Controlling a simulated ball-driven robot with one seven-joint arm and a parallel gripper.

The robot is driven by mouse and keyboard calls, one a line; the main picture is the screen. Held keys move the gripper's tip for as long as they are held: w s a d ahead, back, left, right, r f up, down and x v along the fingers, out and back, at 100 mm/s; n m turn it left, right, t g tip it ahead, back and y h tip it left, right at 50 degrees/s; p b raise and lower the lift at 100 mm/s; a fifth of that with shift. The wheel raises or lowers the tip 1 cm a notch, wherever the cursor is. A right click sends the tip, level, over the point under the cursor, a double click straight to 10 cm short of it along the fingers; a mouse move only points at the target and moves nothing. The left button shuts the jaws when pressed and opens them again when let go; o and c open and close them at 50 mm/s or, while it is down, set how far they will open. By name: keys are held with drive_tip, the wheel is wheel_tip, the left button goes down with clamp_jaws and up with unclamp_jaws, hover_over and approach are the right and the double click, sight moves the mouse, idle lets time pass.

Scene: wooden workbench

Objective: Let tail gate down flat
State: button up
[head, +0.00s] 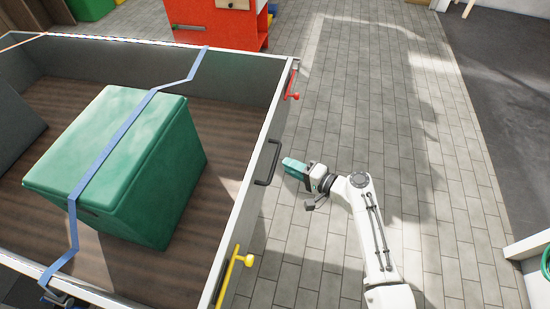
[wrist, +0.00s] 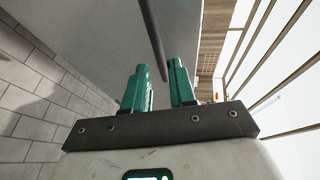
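The tail gate (head: 247,178) is the grey right-hand wall of a trailer bed and stands upright. A black bar handle (head: 268,163) is on its outer face, with a red latch (head: 294,96) near the far end and a yellow latch (head: 240,262) near the near end. My gripper (head: 288,164) is just right of the handle, pointing at it. In the wrist view, the teal fingers (wrist: 156,70) are apart with nothing clamped between them. The handle (wrist: 151,35) shows as a dark bar ahead of the gap, in front of the grey gate (wrist: 95,40).
In the bed (head: 225,110), a green box (head: 165,185) lies under a blue strap (head: 112,145). A red cabinet (head: 215,25) stands beyond the bed. The paved floor (head: 350,110) right of the gate is clear except for my arm. A green hose (head: 546,262) is at the right edge.

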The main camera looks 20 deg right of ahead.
sight(276, 159)
drive_tip(key=shift+b+x, duration=0.3)
drive_tip(key=shift+x, duration=2.9)
drive_tip(key=shift+s, duration=0.1)
drive_tip(key=shift+c, duration=0.5)
clamp_jaws()
